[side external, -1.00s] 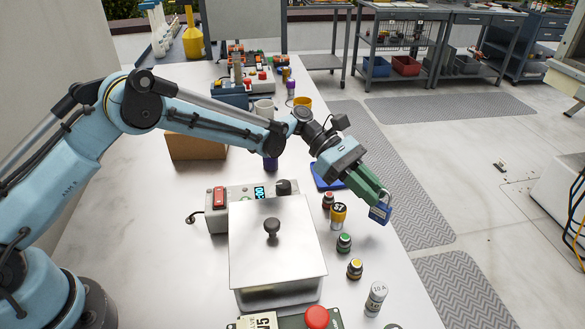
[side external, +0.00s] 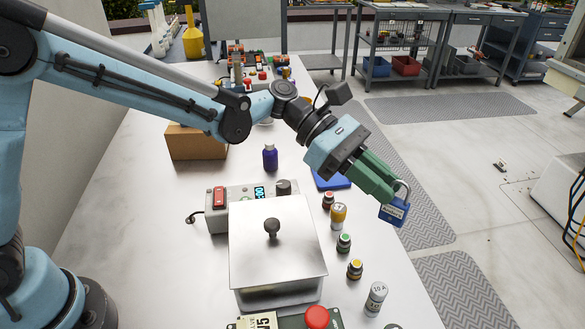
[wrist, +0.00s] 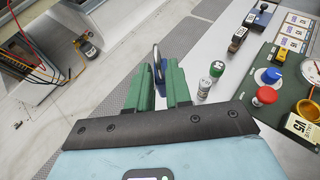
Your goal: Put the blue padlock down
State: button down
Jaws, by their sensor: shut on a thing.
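The blue padlock (side external: 394,211) has a silver shackle and a pale label. It hangs at the tips of my gripper (side external: 388,190), whose green fingers are shut on it. In the side external view it shows in front of the floor, beyond the right edge of the white table (side external: 300,165). In the wrist view the shackle of the padlock (wrist: 157,58) stands up between the green fingers of my gripper (wrist: 160,75), and most of its body is hidden.
A metal box with a knobbed lid (side external: 275,240) stands on the table. Several small buttons and cylinders, such as a yellow one (side external: 338,215), line the right edge. A blue tray (side external: 330,178) lies behind them. A red button (side external: 317,317) is at the front.

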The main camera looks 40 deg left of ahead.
jog(key=s+a+r+n+t+y, duration=0.1)
jog(key=a+r+n+t+y, duration=0.3)
jog(key=a, duration=0.6)
jog(key=a+r+n+t+y, duration=0.2)
jog(key=a+r+n+t, duration=0.35)
jog(key=a, duration=0.45)
jog(key=s+a+r+n+t+y, duration=0.1)
jog(key=a+r+n+t+y, duration=0.4)
jog(key=a, duration=0.6)
jog(key=shift+s+a+f+m+g+h, duration=1.15)
jog(key=shift+a+f+m+g+h, duration=0.6)
jog(key=shift+f, duration=2.65)
jog(key=shift+s+a+f+m+g+h, duration=1.25)
jog(key=shift+a+f+h, duration=0.6)
jog(key=shift+f, duration=2.55)
jog(key=shift+s+a+f+m+g+h, duration=1.05)
jog(key=shift+a+f+m+g+h, duration=0.8)
jog(key=shift+f, duration=2.55)
jog(key=shift+a+f+t+y, duration=0.2)
jog(key=shift+f+t+y, duration=0.15)
jog(key=shift+f, duration=0.25)
jog(key=c, duration=1)
grip_release()
